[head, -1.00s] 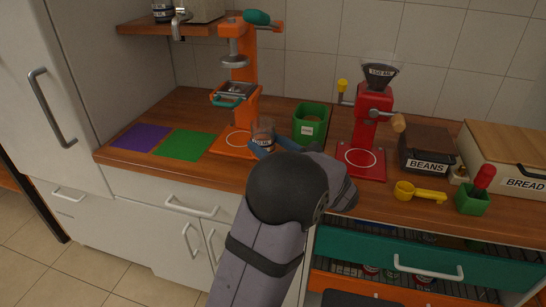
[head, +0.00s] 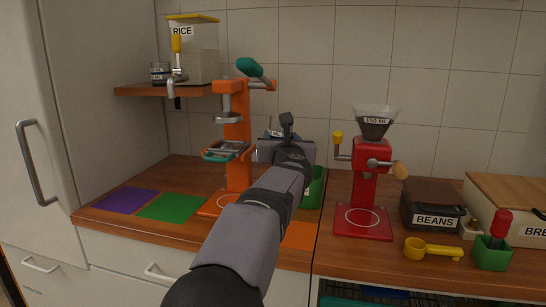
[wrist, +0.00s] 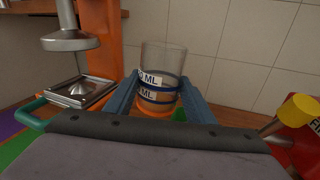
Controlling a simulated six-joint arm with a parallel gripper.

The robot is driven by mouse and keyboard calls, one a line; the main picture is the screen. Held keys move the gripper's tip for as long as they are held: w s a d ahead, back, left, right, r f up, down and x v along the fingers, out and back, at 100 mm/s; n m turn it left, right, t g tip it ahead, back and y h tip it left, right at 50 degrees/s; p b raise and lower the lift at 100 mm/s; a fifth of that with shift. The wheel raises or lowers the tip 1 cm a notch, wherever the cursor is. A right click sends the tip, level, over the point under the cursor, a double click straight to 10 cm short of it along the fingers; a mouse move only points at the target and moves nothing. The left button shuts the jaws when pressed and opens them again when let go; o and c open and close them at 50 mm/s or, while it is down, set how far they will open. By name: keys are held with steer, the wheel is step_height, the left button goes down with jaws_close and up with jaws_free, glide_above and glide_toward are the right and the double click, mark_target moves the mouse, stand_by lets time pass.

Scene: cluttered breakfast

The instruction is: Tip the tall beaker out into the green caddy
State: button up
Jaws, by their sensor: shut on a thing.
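The tall beaker (wrist: 163,62) is clear glass with white "ML" labels and a blue band. In the wrist view it stands roughly upright between the blue fingers of my gripper (wrist: 160,100), which is shut on it. In the head view my gripper (head: 278,134) is raised above the counter, between the orange press and the red grinder, and the beaker is mostly hidden by it. I cannot tell what the beaker holds.
The orange press (head: 237,150) stands close on the left, with a shelf (head: 140,91) behind it. The red grinder (head: 370,165) with its hopper stands right of the caddy. Purple (head: 125,200) and green (head: 172,207) mats lie clear at left. A yellow scoop (head: 432,250) lies at right.

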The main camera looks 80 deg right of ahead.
steer(key=d+g, duration=0.1)
steer(key=d+f+m+g, duration=0.1)
steer(key=s+d+m+g+b, duration=0.1)
steer(key=shift+d+f+h, duration=0.3)
steer(key=shift+f, duration=0.05)
steer(key=shift+s+d+f+m+g, duration=0.2)
steer(key=shift+d+f+m+g, duration=0.1)
steer(key=shift+d+m+g, duration=0.25)
steer(key=shift+a, duration=0.15)
steer(key=shift+f+b, duration=0.1)
steer(key=shift+b, duration=0.2)
steer(key=shift+w+a+f+m, duration=0.15)
steer(key=shift+f+m, duration=0.15)
steer(key=shift+f, duration=0.45)
steer(key=shift+w+f+m, duration=0.15)
steer(key=shift+f+m, duration=0.1)
steer(key=shift+f, duration=0.5)
steer(key=shift+w+r+m+p, duration=0.15)
steer(key=shift+m+p, duration=0.15)
steer(key=shift+p, duration=0.4)
steer(key=shift+w+a+r+m+t+y+p, duration=0.15)
steer(key=shift+m+y+p, duration=0.35)
steer(key=shift+p, duration=0.85)
steer(key=shift+w+a+r+m+t+y+p, duration=0.15)
steer(key=shift+m+y+p, duration=0.3)
steer(key=shift+p, duration=0.85)
step_height(320, 180, down, 2)
steer(key=shift+w+m+t+y+p, duration=0.15)
steer(key=shift+m+t+y+p, duration=0.1)
steer(key=shift+m+p, duration=0.75)
